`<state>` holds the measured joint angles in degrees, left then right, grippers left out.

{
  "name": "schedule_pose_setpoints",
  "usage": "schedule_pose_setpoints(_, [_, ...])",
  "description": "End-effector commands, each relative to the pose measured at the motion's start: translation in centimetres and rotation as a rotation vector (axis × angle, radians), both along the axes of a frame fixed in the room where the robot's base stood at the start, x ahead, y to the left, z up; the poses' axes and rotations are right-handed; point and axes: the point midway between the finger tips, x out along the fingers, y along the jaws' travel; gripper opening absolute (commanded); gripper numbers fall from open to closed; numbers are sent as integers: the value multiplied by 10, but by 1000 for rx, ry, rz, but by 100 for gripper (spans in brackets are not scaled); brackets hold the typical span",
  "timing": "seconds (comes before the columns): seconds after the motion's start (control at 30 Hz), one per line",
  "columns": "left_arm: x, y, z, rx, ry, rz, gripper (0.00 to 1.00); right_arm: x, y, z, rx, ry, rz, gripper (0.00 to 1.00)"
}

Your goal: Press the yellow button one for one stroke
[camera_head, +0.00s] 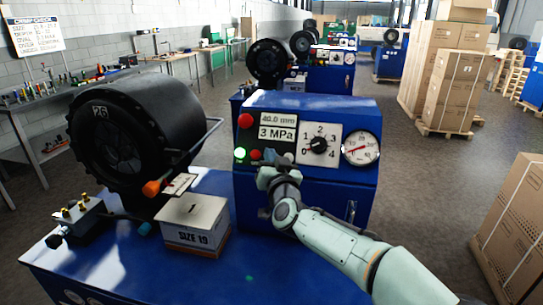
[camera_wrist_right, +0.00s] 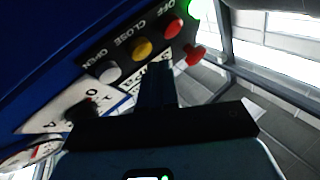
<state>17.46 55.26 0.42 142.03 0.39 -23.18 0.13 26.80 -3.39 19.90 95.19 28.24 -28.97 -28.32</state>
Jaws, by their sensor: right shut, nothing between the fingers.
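The yellow button (camera_wrist_right: 142,48) sits on the black button strip of the blue control box (camera_head: 310,190), under the word CLOSE in the right wrist view. It lies between a pale button (camera_wrist_right: 108,72) marked OPEN and a red button (camera_wrist_right: 172,27) marked OFF. My right gripper (camera_head: 270,158) is shut and empty, close in front of this row, and hides the yellow button in the head view. In the wrist view its dark fingers (camera_wrist_right: 157,78) point toward the panel just beside the yellow button. I cannot tell whether they touch the panel. My left gripper is out of view.
A green lamp (camera_head: 239,153) glows on the panel, below a red knob (camera_head: 246,120). A dial (camera_head: 319,145) and gauge (camera_head: 361,148) are to the right. A black crimper head (camera_head: 125,125) and a SIZE 19 box (camera_head: 193,222) stand left on the blue bench.

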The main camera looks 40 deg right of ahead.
Motion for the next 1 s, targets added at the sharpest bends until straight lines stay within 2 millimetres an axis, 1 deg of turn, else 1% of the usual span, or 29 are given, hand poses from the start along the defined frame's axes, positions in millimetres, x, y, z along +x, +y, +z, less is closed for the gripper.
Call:
schedule_pose_setpoints(0.17, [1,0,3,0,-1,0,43,-3,4,5,-1,-1,2,0])
schedule_pose_setpoints(0.4, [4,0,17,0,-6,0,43,-15,19,20,-2,-2,1,0])
schedule_pose_setpoints(0.6, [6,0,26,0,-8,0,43,-24,31,28,-1,-1,2,0])
schedule_pose_setpoints(1.0, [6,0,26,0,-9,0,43,-26,33,28,-1,0,1,0])
